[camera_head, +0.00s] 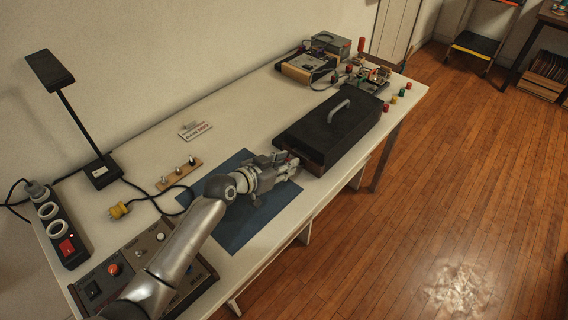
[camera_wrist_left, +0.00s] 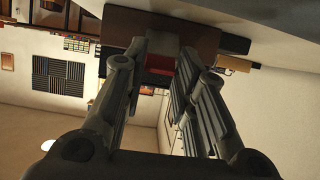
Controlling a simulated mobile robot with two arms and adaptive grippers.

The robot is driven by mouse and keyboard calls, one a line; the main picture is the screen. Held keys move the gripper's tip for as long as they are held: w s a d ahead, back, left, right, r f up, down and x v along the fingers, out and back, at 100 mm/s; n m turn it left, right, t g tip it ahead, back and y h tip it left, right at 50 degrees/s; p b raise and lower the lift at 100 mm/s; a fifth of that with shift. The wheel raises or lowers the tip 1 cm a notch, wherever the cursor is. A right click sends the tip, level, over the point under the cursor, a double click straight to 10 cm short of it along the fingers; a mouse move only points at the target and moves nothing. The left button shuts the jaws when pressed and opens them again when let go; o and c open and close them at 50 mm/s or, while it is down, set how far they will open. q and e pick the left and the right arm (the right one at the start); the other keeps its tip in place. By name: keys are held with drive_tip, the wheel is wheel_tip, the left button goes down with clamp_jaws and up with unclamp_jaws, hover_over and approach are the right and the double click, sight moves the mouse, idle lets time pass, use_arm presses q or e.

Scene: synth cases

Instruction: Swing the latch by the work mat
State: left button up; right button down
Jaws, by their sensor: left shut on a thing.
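The blue work mat (camera_head: 236,222) lies on the white table. A black case (camera_head: 320,130) with a grey top handle stands at its far right edge. My left gripper (camera_head: 290,164) reaches over the mat to the near left side of the case. Its fingers are shut on a small part there, which I take to be the latch; the fingers mostly hide it in the head view. In the left wrist view, a small red and grey piece, the latch (camera_wrist_left: 160,66), shows between the fingers (camera_wrist_left: 163,72), against the dark case (camera_wrist_left: 165,28). My right gripper is not in view.
A control box (camera_head: 140,256) and a power strip (camera_head: 62,235) stand at the near left, with a lamp (camera_head: 97,172) behind. A small pegged wooden strip (camera_head: 178,172) lies left of the mat. Electronics (camera_head: 305,68) and several coloured knobs (camera_head: 394,99) stand beyond the case.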

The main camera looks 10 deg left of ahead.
use_arm(q)
drive_tip(key=shift+w+d+r+g+y+p, duration=0.2)
drive_tip(key=shift+w+r+g+y+p, duration=0.25)
drive_tip(key=shift+p, duration=1.2)
drive_tip(key=shift+w+d+r+g+y+p, duration=0.25)
drive_tip(key=shift+r+g+p, duration=0.35)
drive_tip(key=shift+p, duration=1.1)
drive_tip(key=shift+w+d+r+g+y+p, duration=0.2)
drive_tip(key=shift+r+g+y+p, duration=0.35)
drive_tip(key=shift+p, duration=1.1)
drive_tip(key=shift+w+d+g+y+p, duration=0.2)
drive_tip(key=shift+w+g+y+p, duration=0.1)
drive_tip(key=shift+g+p, duration=0.25)
drive_tip(key=shift+w+d+g+y+p, duration=0.25)
drive_tip(key=shift+w+g+y+p, duration=0.1)
drive_tip(key=shift+g+y, duration=0.15)
drive_tip(key=o, duration=1)
drive_tip(key=shift+f, duration=0.1)
drive_tip(key=v, duration=1.2)
drive_tip(key=shift+w, duration=0.15)
